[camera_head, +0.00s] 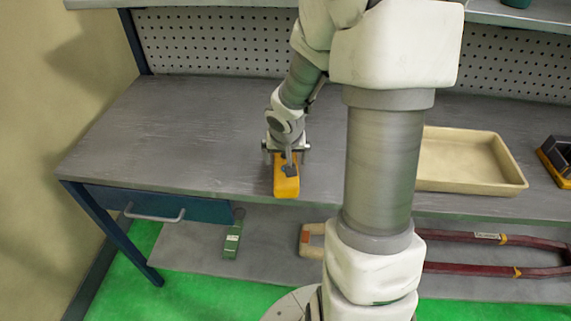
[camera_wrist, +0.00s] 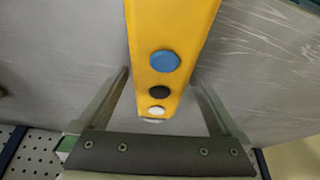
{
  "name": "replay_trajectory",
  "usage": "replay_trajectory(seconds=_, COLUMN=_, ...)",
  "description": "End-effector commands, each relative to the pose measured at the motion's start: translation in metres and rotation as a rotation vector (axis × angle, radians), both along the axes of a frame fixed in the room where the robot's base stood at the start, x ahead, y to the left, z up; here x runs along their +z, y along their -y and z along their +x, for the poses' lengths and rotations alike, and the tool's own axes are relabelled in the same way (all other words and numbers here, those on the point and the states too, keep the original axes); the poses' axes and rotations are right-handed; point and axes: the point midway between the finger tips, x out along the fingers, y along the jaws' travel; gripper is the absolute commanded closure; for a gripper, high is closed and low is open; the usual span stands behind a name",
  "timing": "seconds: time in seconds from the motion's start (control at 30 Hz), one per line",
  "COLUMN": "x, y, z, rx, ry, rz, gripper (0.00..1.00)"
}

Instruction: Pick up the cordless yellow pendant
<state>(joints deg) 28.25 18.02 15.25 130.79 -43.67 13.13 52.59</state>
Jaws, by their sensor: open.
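The yellow pendant (camera_head: 287,183) lies on the grey workbench near its front edge, left of my arm's column in the head view. No cord shows on it. In the wrist view the pendant (camera_wrist: 172,35) shows blue, black and white buttons in a row. My gripper (camera_head: 288,158) is over the pendant's far end. In the wrist view my gripper (camera_wrist: 160,82) is open, with one finger on each side of the pendant. A gap shows on the left side; the right finger looks very close, and I cannot tell whether it touches.
A beige tray (camera_head: 470,187) stands on the workbench (camera_head: 150,140) to the right. A yellow and black item (camera_head: 556,160) is at the far right. A green item (camera_head: 233,240) and a red long-handled tool (camera_head: 470,268) lie on the lower shelf. The bench's left part is clear.

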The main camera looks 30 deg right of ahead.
Motion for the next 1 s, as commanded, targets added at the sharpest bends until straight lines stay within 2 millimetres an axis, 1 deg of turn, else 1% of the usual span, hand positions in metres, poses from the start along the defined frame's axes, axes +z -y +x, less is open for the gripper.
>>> replay_trajectory(seconds=0.07, x=0.0008, y=0.0, z=0.0001, rx=0.0, ry=0.001, rz=0.0, gripper=0.0)
replay_trajectory(seconds=0.1, x=0.0009, y=0.0, z=0.0001, rx=0.0, ry=0.001, rz=0.0, gripper=0.04)
replay_trajectory(seconds=0.17, x=0.0009, y=0.0, z=0.0001, rx=0.0, ry=0.001, rz=0.0, gripper=0.14)
replay_trajectory(seconds=0.2, x=0.0009, y=0.0, z=0.0001, rx=0.0, ry=0.001, rz=0.0, gripper=0.22)
replay_trajectory(seconds=0.27, x=0.001, y=0.0, z=0.0, rx=0.0, ry=0.001, rz=0.0, gripper=0.32)
replay_trajectory(seconds=0.3, x=0.001, y=0.0, z=0.0, rx=0.0, ry=0.001, rz=0.0, gripper=0.4)
replay_trajectory(seconds=0.37, x=0.001, y=0.0, z=0.0, rx=0.0, ry=0.001, rz=0.0, gripper=0.5)
replay_trajectory(seconds=0.4, x=0.001, y=0.0, z=0.0, rx=0.0, ry=0.001, rz=0.0, gripper=0.58)
replay_trajectory(seconds=0.47, x=0.001, y=0.0, z=0.0, rx=0.0, ry=0.001, rz=0.0, gripper=0.68)
replay_trajectory(seconds=0.5, x=0.001, y=0.0, z=0.0, rx=0.0, ry=0.001, rz=0.0, gripper=0.76)
replay_trajectory(seconds=0.63, x=0.0011, y=0.0, z=0.0, rx=0.001, ry=0.001, rz=-0.001, gripper=0.99)
replay_trajectory(seconds=1.0, x=0.0032, y=0.0001, z=0.0007, rx=0.001, ry=0.003, rz=-0.001, gripper=1.0)
